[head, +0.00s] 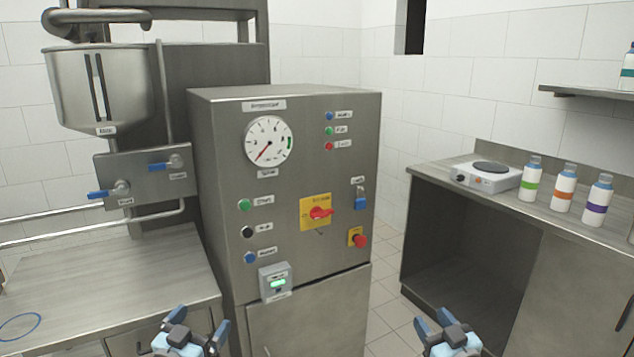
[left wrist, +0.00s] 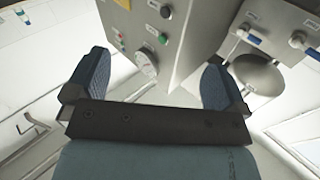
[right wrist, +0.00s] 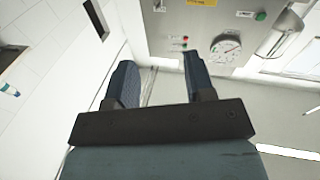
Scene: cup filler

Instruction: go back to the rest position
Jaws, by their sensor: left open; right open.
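My left gripper (head: 196,328) is at the bottom of the head view, in front of the control cabinet's lower left. Its fingers are apart with nothing between them, as the left wrist view (left wrist: 150,85) also shows. My right gripper (head: 437,325) is at the bottom, right of the cabinet, in front of the floor and the side counter. Its fingers are apart and empty in the right wrist view (right wrist: 160,82). Neither gripper appears to touch anything.
The steel control cabinet (head: 225,190) carries a gauge (head: 268,141), buttons and a red rotary switch (head: 320,213). A hopper (head: 75,105) with blue-handled valves hangs above the left table (head: 110,262). A hot plate (head: 487,177) and several bottles (head: 563,188) stand on the right counter.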

